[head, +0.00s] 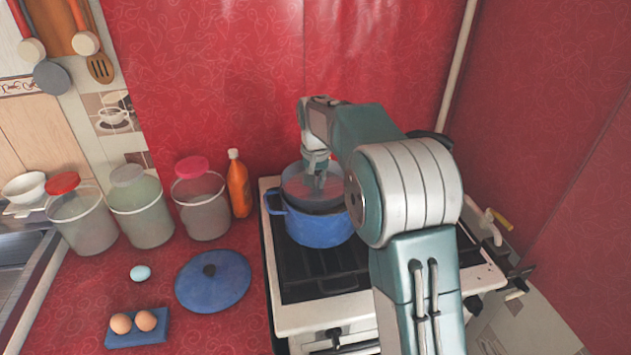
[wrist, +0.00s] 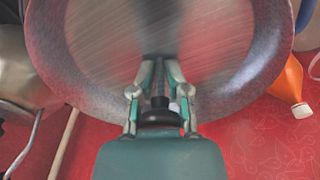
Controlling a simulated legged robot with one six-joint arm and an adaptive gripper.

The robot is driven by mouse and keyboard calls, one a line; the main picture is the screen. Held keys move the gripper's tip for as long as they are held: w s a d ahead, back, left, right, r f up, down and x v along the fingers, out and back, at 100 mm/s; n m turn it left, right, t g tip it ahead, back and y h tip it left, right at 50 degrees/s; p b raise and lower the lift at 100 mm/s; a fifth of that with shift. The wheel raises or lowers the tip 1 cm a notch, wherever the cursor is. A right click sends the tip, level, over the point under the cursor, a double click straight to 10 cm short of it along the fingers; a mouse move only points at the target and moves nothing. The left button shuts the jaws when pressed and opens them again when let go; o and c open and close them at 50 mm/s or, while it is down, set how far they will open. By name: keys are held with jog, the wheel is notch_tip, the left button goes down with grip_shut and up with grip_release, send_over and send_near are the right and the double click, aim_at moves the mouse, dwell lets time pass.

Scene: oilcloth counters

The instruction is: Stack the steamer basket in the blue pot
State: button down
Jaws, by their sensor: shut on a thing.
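The steamer basket (head: 293,190) is a round, shallow dark grey dish. In the head view it is over the mouth of the blue pot (head: 318,232), roughly level, its lower part at the pot's rim. I cannot tell whether it rests in the pot or hangs just above. The pot stands on the stove. My gripper (head: 317,184) reaches down into the basket from above. In the wrist view the basket (wrist: 245,75) fills the upper middle, and my gripper (wrist: 159,88) is shut on its central post. My arm hides the pot's right side.
The stove (head: 320,320) has dark grates. Left of it lie a blue lid (head: 213,288), a pale blue egg (head: 140,273) and a blue egg holder (head: 150,339) with two brown eggs. An orange bottle (head: 238,185) and lidded jars (head: 203,205) stand behind, near the red wall.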

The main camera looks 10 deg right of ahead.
jog(key=shift+a, duration=0.1)
jog(key=shift+a+f, duration=0.15)
jog(key=c, duration=0.6)
grip_release()
jog(key=shift+a, duration=0.15)
jog(key=shift+d, duration=0.25)
